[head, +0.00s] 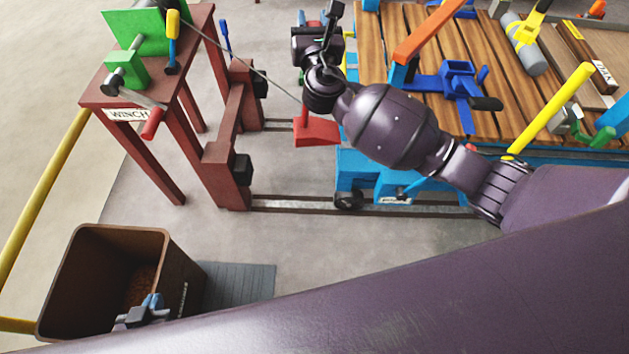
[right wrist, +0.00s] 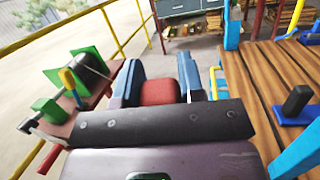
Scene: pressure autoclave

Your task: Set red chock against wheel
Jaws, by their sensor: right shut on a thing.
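My right gripper (head: 316,35) is at the top middle of the head view, between the winch and the wooden deck. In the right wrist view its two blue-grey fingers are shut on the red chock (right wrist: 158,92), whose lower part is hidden. A dark wheel (head: 348,199) shows under the blue cart (head: 358,178), on the near rail, apart from the chock. A bright red wedge-shaped piece (head: 318,132) shows below my right wrist; I cannot tell what it is joined to. My left gripper (head: 141,312) is low over the brown bin, its finger gap unclear.
The red winch stand (head: 110,85) is at the upper left, and its cable runs towards my right wrist. Dark red posts (head: 228,150) stand by the rails (head: 290,204). The brown bin (head: 185,262) is at the lower left. A blue clamp (head: 458,82) sits on the deck (head: 383,50).

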